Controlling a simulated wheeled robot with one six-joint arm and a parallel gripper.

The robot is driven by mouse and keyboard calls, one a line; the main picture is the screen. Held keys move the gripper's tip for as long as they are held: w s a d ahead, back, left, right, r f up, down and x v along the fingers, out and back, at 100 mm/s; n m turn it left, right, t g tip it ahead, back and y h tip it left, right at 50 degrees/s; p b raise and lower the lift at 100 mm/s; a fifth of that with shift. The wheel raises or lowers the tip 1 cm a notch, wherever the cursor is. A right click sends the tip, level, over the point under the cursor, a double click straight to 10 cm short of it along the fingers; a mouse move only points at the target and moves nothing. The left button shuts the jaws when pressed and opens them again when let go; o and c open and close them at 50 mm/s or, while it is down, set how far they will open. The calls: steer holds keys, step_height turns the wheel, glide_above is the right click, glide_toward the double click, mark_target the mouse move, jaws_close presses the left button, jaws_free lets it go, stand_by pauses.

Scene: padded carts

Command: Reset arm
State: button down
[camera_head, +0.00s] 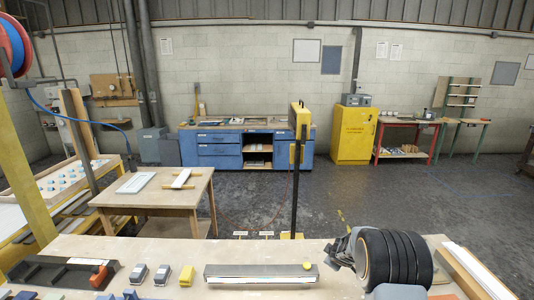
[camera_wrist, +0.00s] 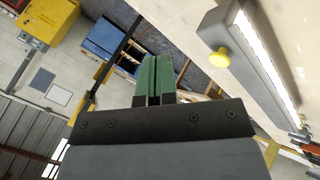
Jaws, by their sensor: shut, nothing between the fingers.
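My gripper (camera_wrist: 154,62) shows in the wrist view. Its two green fingers are together with only a thin seam between them, and nothing is held. They point out over the room, with a dark floor and a blue cabinet beyond.
A wooden table (camera_head: 150,195) stands beyond at left. A yellow-topped post (camera_head: 295,180) rises behind the bench. Open floor lies at right.

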steer(key=s+d+r+m+g+h, duration=0.1)
steer(key=s+r+m+g+h, duration=0.1)
steer(key=s+r+m, duration=0.5)
steer(key=s+a+r+m+y+b, duration=0.1)
steer(key=s+a+r, duration=0.2)
steer(key=s, duration=0.6)
steer(key=s+a+r+m+y+b, duration=0.1)
steer(key=s+a+r, duration=0.2)
steer(key=s, duration=0.6)
steer(key=s+a+r+m+g+y+b, duration=0.1)
steer(key=s+a+r+b, duration=0.1)
steer(key=s, duration=0.7)
steer(key=shift+a+r+y, duration=0.3)
steer(key=shift+a+r, duration=0.6)
steer(key=shift+a, duration=0.2)
